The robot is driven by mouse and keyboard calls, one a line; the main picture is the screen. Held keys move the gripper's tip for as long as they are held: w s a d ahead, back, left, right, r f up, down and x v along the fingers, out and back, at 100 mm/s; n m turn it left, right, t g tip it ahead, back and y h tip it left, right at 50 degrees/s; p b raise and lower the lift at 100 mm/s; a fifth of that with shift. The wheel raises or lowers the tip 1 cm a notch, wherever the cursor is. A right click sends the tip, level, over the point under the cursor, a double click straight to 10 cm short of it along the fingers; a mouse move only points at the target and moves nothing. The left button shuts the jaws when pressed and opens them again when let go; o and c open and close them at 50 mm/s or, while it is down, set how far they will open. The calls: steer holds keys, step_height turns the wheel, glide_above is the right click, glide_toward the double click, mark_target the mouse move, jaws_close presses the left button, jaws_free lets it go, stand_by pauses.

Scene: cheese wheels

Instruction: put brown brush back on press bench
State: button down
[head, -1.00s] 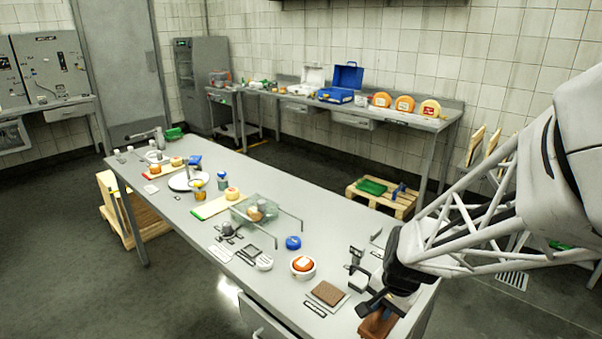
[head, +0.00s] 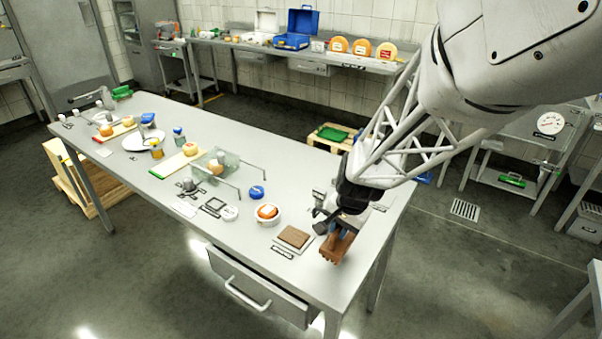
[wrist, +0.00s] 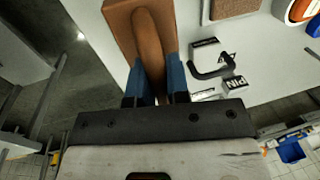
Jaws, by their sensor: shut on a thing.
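My gripper (head: 341,226) is shut on the brown brush (head: 337,247) near the right front edge of the long grey table. In the wrist view the blue fingers of my gripper (wrist: 157,78) clasp the narrow handle of the brush (wrist: 122,22), and its wider brown block points away from the palm. The brush hangs bristle side down at the table's edge; I cannot tell whether it touches the top. A small bench with a round gauge (head: 550,122) stands at the back right, but its labels are unreadable, so I cannot tell whether it is the press bench.
The long table (head: 225,122) carries a brown square pad (head: 293,236), an orange cheese in a white dish (head: 267,212), a blue round item (head: 256,191) and a clear box (head: 212,166). A pallet (head: 331,136) lies behind it. Open floor with a drain grate (head: 465,209) is on the right.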

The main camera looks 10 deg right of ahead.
mark_target(347, 242)
steer(key=shift+f, duration=1.65)
steer(key=shift+f, duration=0.15)
steer(key=c, duration=1.1)
jaws_free()
steer(key=shift+r, duration=0.2)
step_height(347, 242, up, 12)
steer(key=s+d, duration=0.1)
steer(key=shift+s+d+f, duration=0.15)
steer(key=shift+s+d, duration=0.15)
steer(key=shift+s, duration=0.1)
